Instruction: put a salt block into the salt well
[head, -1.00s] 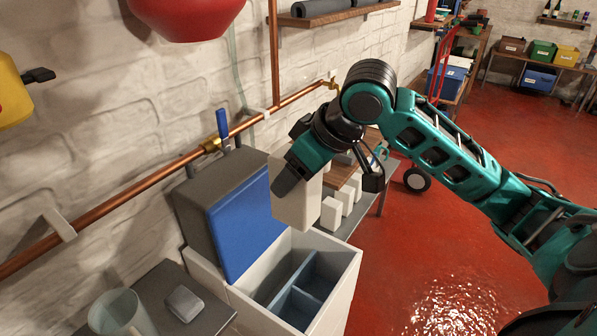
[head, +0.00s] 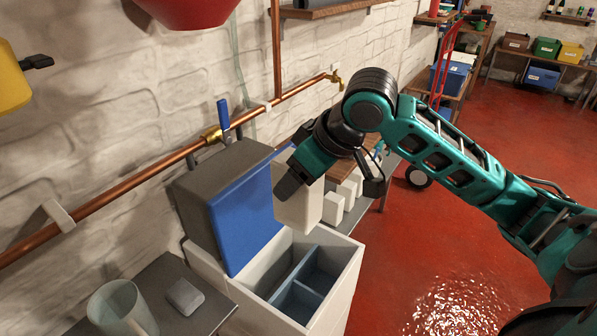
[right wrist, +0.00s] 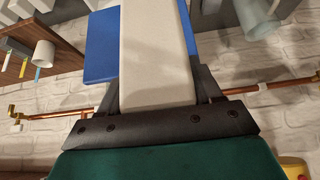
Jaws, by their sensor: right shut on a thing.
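My right gripper (head: 294,190) is shut on a white salt block (head: 301,208) and holds it upright just above the back right part of an open white softener cabinet (head: 345,262). In the right wrist view the block (right wrist: 155,50) sits between the two fingers. The cabinet has a blue divided insert (head: 305,275) with compartments inside; I take this to hold the salt well, but cannot tell which compartment it is. The blue lid (head: 243,222) stands raised against the grey housing. My left gripper is not in view.
Several white blocks (head: 333,208) stand on a low shelf behind the cabinet. A clear jug (head: 118,308) and a grey item (head: 185,297) are on a dark side table at front left. A copper pipe (head: 110,200) runs along the wall.

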